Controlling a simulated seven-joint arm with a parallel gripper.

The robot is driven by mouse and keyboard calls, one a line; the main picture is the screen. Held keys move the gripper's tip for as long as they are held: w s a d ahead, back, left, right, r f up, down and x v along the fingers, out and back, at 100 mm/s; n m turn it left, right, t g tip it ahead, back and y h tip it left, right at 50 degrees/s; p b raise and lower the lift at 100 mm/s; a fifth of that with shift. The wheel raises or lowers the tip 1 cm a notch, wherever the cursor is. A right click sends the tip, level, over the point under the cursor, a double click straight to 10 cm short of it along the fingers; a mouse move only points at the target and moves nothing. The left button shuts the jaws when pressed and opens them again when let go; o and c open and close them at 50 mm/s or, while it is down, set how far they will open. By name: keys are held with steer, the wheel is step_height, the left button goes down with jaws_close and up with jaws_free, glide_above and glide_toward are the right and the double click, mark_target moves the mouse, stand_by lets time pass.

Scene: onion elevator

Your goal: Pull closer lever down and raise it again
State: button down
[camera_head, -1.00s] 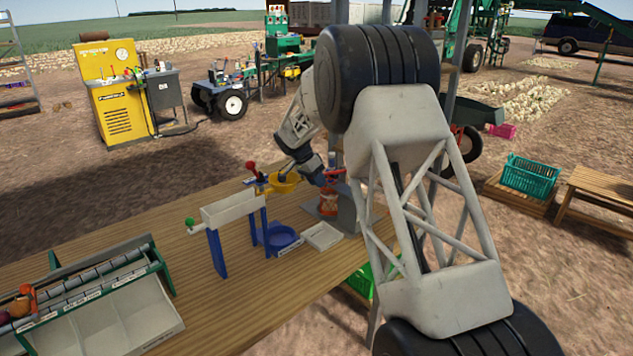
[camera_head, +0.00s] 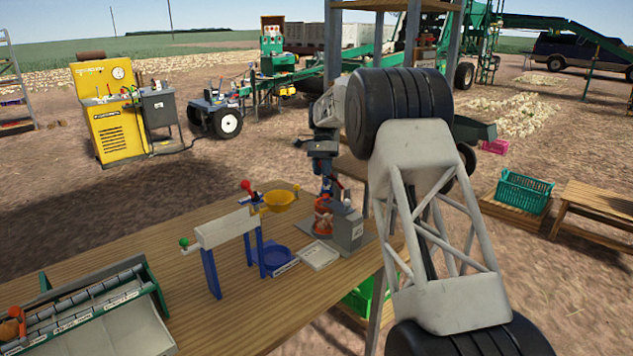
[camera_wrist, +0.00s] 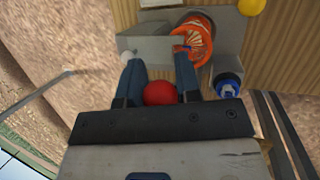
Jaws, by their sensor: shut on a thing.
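The closer (camera_head: 347,229), a grey machine, stands on the wooden table, with an orange net (camera_head: 322,214) at its left side. The net also shows in the wrist view (camera_wrist: 196,42). Its lever has a red knob (camera_wrist: 160,93), which sits between the two dark blue fingers of my gripper (camera_wrist: 158,80) in the wrist view. My gripper (camera_head: 327,184) is shut on the lever and stands nearly upright over the closer in the head view. The lever's arm is mostly hidden by the fingers, so its exact angle is unclear.
A sorting rack (camera_head: 90,305) is at the table's left. Bare table lies between.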

steer(key=shift+w+d+r+g+y, duration=0.8)
steer(key=shift+w+d+r, duration=0.15)
steer(key=shift+w+d+r+n+g+y, duration=0.3)
steer(key=shift+w+d+r+g+y, duration=0.45)
steer(key=shift+w+d, duration=0.25)
